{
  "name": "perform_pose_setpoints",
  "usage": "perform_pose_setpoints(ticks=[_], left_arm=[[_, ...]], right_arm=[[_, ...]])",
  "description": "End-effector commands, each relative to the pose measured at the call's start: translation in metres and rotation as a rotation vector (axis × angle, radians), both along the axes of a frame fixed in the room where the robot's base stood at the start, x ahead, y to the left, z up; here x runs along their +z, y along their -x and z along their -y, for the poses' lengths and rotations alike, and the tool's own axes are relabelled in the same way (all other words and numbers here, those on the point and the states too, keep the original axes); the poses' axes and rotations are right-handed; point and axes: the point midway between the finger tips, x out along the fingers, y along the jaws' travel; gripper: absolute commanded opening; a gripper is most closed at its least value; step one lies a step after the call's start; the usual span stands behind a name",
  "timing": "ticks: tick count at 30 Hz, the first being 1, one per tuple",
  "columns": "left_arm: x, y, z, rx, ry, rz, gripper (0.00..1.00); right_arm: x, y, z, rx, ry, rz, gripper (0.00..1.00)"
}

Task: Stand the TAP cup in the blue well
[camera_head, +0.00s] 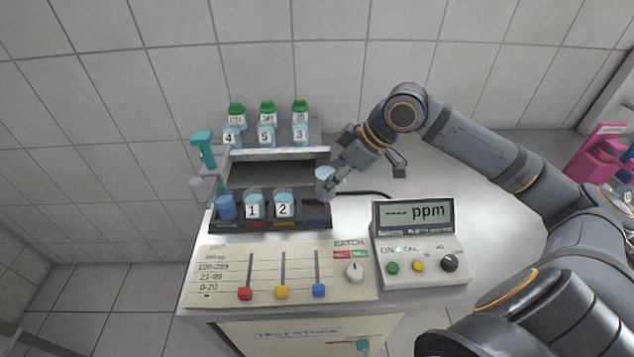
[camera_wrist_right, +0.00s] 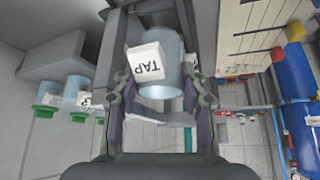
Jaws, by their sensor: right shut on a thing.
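The TAP cup (camera_wrist_right: 160,72) is pale blue with a white label reading TAP. My right gripper (camera_wrist_right: 158,95) is shut on it, with a finger on each side. In the head view the cup (camera_head: 325,174) is at my right gripper (camera_head: 333,183), at the right end of the dark rack (camera_head: 262,226), and looks held above it. The blue-marked well (camera_head: 315,223) is the rack's rightmost place, just below the cup in the picture; its opening is partly hidden. My left gripper is not in view.
Cup 1 (camera_head: 253,207), cup 2 (camera_head: 284,204) and a dark blue cup (camera_head: 226,207) fill the rack's other front places. Cups 4, 5 and 3 stand behind by green-capped bottles (camera_head: 267,108). The ppm meter (camera_head: 414,215) stands to the right; a slider panel (camera_head: 280,275) is in front.

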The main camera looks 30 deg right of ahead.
Motion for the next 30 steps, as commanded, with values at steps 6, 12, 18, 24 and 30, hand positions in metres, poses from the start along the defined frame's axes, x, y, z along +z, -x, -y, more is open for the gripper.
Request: perform_pose_setpoints(ticks=[6, 12, 18, 24, 30], left_arm=[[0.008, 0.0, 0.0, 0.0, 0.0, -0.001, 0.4], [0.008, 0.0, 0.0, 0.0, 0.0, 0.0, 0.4], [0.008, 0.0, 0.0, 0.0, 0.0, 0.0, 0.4], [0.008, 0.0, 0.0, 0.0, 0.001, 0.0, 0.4], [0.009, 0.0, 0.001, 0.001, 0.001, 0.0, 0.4]], right_arm=[[-0.012, -0.007, -0.01, 0.0, -0.008, 0.0, 0.15], [-0.026, -0.014, -0.017, -0.002, -0.006, 0.0, 0.15], [-0.031, -0.017, -0.019, -0.002, 0.0, 0.0, 0.15], [-0.044, -0.019, -0.024, -0.004, -0.004, -0.008, 0.15], [-0.067, -0.019, -0.023, -0.003, 0.0, -0.004, 0.15]])
